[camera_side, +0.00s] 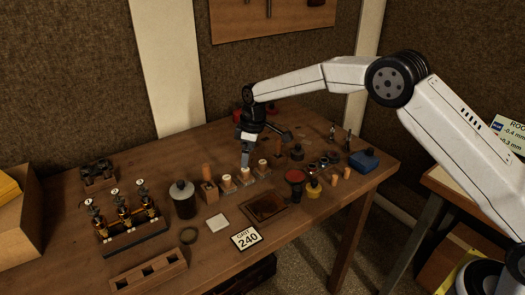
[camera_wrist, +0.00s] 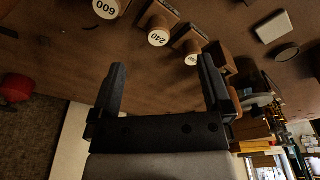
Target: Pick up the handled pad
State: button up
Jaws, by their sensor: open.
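Three handled pads stand in a row, with wooden handles and pale round tops. In the wrist view one top reads 600 (camera_wrist: 107,8), the middle one reads 240 (camera_wrist: 158,38), and the third top (camera_wrist: 192,59) is partly hidden behind a finger. In the side view the row shows as the left pad (camera_side: 227,183), middle pad (camera_side: 245,176) and right pad (camera_side: 263,167). My gripper (camera_side: 245,160) is open and empty, pointing down close to the row. In the wrist view its fingers (camera_wrist: 162,63) are spread wide, with no pad between them. Its exact height is unclear.
A card (camera_side: 246,239) reads GRIT 240. A shallow dark tray (camera_side: 285,207) lies in front of the pads.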

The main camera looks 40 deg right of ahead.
aim_at(245, 172)
jog(key=shift+w+a+f, duration=0.1)
jog(key=shift+w+f, duration=0.05)
jog(key=shift+f, duration=1.1)
jog(key=shift+w+a+f, duration=0.1)
jog(key=shift+w+f, duration=0.05)
jog(key=shift+f, duration=1.15)
jog(key=shift+w+a+f, duration=0.1)
jog(key=shift+w+f, duration=0.05)
jog(key=shift+f, duration=1.15)
jog(key=c, duration=0.9)
